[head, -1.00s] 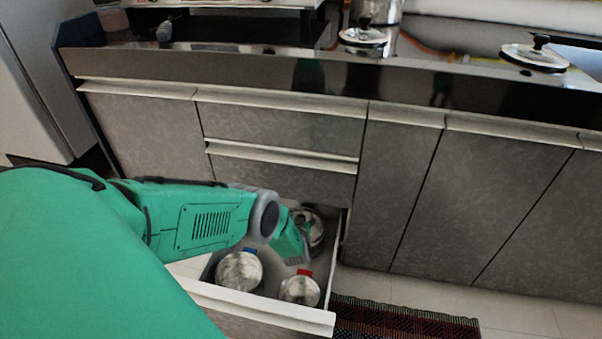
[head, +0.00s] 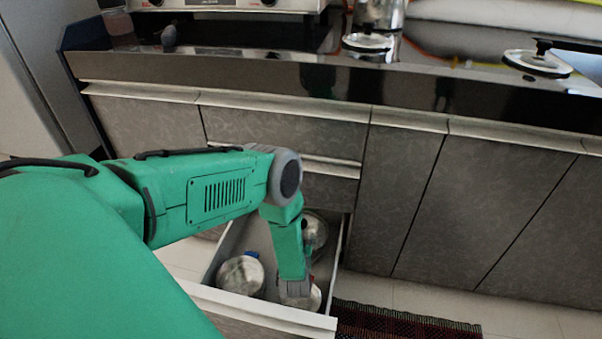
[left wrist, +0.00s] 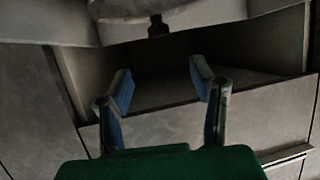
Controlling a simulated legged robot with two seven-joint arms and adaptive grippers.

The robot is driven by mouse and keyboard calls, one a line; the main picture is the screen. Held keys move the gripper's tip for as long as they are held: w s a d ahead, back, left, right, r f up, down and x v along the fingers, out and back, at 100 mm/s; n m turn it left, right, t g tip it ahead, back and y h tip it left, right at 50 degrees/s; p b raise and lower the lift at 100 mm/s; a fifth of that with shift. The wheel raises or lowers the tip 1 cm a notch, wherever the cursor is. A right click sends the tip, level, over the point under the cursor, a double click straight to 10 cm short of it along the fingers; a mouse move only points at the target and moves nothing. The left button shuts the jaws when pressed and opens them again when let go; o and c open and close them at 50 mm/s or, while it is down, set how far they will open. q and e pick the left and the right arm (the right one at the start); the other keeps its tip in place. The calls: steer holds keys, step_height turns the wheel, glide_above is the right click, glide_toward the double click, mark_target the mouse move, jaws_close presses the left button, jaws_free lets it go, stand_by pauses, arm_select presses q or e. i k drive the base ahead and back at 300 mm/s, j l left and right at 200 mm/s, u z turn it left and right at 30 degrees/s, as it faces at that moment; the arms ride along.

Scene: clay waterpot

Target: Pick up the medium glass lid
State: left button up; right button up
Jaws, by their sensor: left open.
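Two round glass lids with pale rims and dark knobs lie on the dark countertop in the head view. One lid (head: 368,44) is at top centre and the other lid (head: 537,63) is at top right. I cannot tell which is the medium one. My left gripper (head: 297,289) points down over the open drawer, far below and left of both lids, and partly hides a pot. In the left wrist view my left gripper (left wrist: 160,84) shows two spread fingers with nothing visible between them. A dark knob-like shape (left wrist: 157,26) shows beyond them; I cannot tell what it belongs to.
The open drawer (head: 262,312) holds metal pots, one at left (head: 241,276) and one at the back (head: 314,232). A metal pot (head: 380,14) stands behind the centre lid. A stove (head: 225,4) is at the back left. A dark patterned rug (head: 400,322) lies right of the drawer.

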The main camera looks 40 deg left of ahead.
mark_target(539, 61)
steer(key=i+l, duration=0.15)
steer(key=l, duration=0.2)
steer(key=i+l, duration=0.1)
steer(key=l, duration=0.3)
steer(key=i+l, duration=0.15)
steer(key=l, duration=0.2)
